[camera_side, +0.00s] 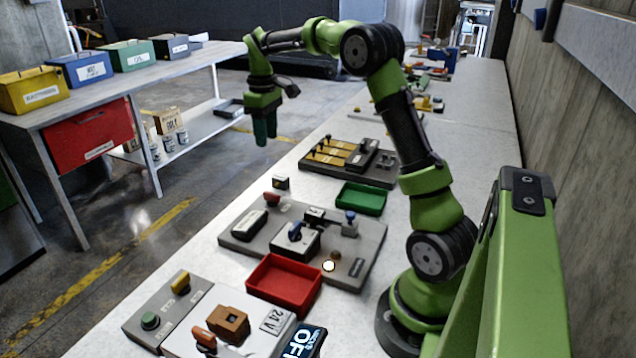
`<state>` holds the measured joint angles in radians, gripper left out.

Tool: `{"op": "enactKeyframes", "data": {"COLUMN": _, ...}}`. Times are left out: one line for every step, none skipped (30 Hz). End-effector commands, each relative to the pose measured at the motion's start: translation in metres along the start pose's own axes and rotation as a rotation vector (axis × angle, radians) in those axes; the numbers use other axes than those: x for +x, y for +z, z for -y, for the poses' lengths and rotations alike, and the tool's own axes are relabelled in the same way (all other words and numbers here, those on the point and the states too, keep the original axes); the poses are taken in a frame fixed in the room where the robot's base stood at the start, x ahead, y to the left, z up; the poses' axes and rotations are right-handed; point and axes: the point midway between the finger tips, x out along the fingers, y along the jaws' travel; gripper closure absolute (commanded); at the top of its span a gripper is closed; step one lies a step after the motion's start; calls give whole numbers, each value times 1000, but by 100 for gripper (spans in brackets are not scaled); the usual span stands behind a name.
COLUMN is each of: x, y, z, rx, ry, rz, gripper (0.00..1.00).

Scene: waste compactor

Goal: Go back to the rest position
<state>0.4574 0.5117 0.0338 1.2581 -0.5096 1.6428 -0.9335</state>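My gripper (265,131) hangs at the end of my green and black arm, in the upper middle of the side view. It points down and is well above the floor, out past the left edge of the long workbench. The two green fingers look close together with little gap, and I see nothing held between them. From this angle I cannot tell for sure whether they are open or shut. No part of the gripper touches anything.
Below my arm, the workbench (236,276) bears a grey control panel (357,262), a red tray (283,284), a green tray (361,198) and a yellow-marked panel (345,158). A side table (52,112) with coloured boxes stands left. A concrete wall (566,130) bounds the right.

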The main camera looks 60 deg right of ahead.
Motion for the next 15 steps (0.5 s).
{"op": "enactKeyframes", "data": {"x": 0, "y": 0, "z": 0, "rx": 0, "ry": 0, "rz": 0, "gripper": 61}}
{"op": "enactKeyframes", "data": {"x": 0, "y": 0, "z": 0, "rx": 0, "ry": 0, "rz": 0, "gripper": 61}}
{"op": "enactKeyframes", "data": {"x": 0, "y": 0, "z": 0, "rx": 0, "ry": 0, "rz": 0, "gripper": 61}}
{"op": "enactKeyframes", "data": {"x": 0, "y": 0, "z": 0, "rx": 0, "ry": 0, "rz": 0, "gripper": 61}}
{"op": "enactKeyframes", "data": {"x": 0, "y": 0, "z": 0, "rx": 0, "ry": 0, "rz": 0, "gripper": 61}}
{"op": "enactKeyframes", "data": {"x": 0, "y": 0, "z": 0, "rx": 0, "ry": 0, "rz": 0, "gripper": 61}}
{"op": "enactKeyframes", "data": {"x": 0, "y": 0, "z": 0, "rx": 2, "ry": 0, "rz": 0, "gripper": 61}}
{"op": "enactKeyframes", "data": {"x": 0, "y": 0, "z": 0, "rx": 7, "ry": 1, "rz": 0, "gripper": 61}}
{"op": "enactKeyframes", "data": {"x": 0, "y": 0, "z": -1, "rx": 18, "ry": 4, "rz": -3, "gripper": 61}}
{"op": "enactKeyframes", "data": {"x": 0, "y": -2, "z": -2, "rx": 32, "ry": 9, "rz": -9, "gripper": 61}}
{"op": "enactKeyframes", "data": {"x": 2, "y": -3, "z": -2, "rx": 49, "ry": 11, "rz": -14, "gripper": 61}}
{"op": "enactKeyframes", "data": {"x": 9, "y": -2, "z": -1, "rx": 80, "ry": 8, "rz": -14, "gripper": 61}}
{"op": "enactKeyframes", "data": {"x": 15, "y": 1, "z": 1, "rx": 109, "ry": 2, "rz": -12, "gripper": 61}}
{"op": "enactKeyframes", "data": {"x": 18, "y": 4, "z": 4, "rx": 137, "ry": -1, "rz": -17, "gripper": 61}}
{"op": "enactKeyframes", "data": {"x": 17, "y": 8, "z": 11, "rx": 168, "ry": -3, "rz": -32, "gripper": 61}}
